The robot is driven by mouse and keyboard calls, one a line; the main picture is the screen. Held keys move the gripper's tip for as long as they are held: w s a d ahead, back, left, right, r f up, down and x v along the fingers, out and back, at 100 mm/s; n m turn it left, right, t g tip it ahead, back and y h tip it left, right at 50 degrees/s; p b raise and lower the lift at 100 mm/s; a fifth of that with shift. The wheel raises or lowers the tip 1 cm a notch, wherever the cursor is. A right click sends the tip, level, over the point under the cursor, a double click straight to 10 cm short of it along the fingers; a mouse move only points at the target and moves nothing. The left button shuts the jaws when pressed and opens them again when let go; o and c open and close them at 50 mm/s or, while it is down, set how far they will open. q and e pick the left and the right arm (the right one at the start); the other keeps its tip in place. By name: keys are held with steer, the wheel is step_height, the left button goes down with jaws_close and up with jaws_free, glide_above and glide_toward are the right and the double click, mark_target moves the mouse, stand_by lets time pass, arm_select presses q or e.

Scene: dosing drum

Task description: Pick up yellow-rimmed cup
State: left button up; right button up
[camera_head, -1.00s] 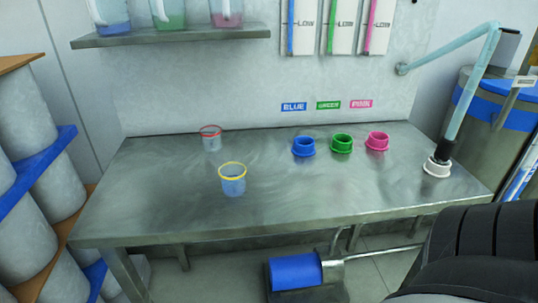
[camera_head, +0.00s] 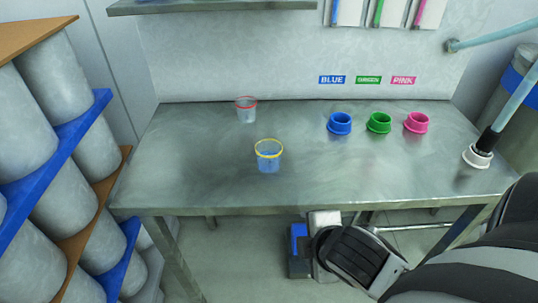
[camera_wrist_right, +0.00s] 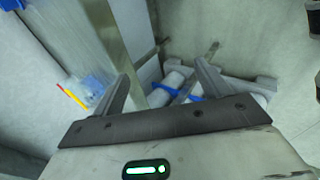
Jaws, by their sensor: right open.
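The yellow-rimmed cup (camera_head: 269,157) stands upright on the steel table (camera_head: 220,190) near its front middle in the head view. It is clear, with a bluish lower part. My right gripper (camera_wrist_right: 162,82) is open in the wrist view, with nothing between its fingers. In the head view my right arm reaches in from the lower right, its wrist below the table's front edge, in front of and below the cup and apart from it. The gripper's fingertips are not clear there. My left gripper is not in view.
A red-rimmed cup (camera_head: 246,110) stands behind and left of the yellow-rimmed one. Drums on racks (camera_head: 70,150) stand at left. The table's front left is clear.

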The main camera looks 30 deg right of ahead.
steer(key=w+d+r+n+t+h, duration=0.15)
steer(key=w+r+n+t, duration=0.25)
steer(key=n, duration=0.7)
steer(key=n+t+y+b, duration=0.2)
steer(key=n+t, duration=0.1)
steer(key=n, duration=0.8)
glide_toward(274, 164)
steer(key=shift+h, duration=0.25)
steer(key=x, duration=0.7)
steer(key=shift+w+a, duration=0.1)
steer(key=shift+a, duration=0.15)
steer(key=shift+g, duration=0.3)
steer(key=x, duration=0.5)
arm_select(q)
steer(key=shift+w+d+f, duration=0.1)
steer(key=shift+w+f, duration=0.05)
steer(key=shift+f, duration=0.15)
arm_select(e)
steer(key=shift+r, duration=0.1)
steer(key=c, duration=1.1)
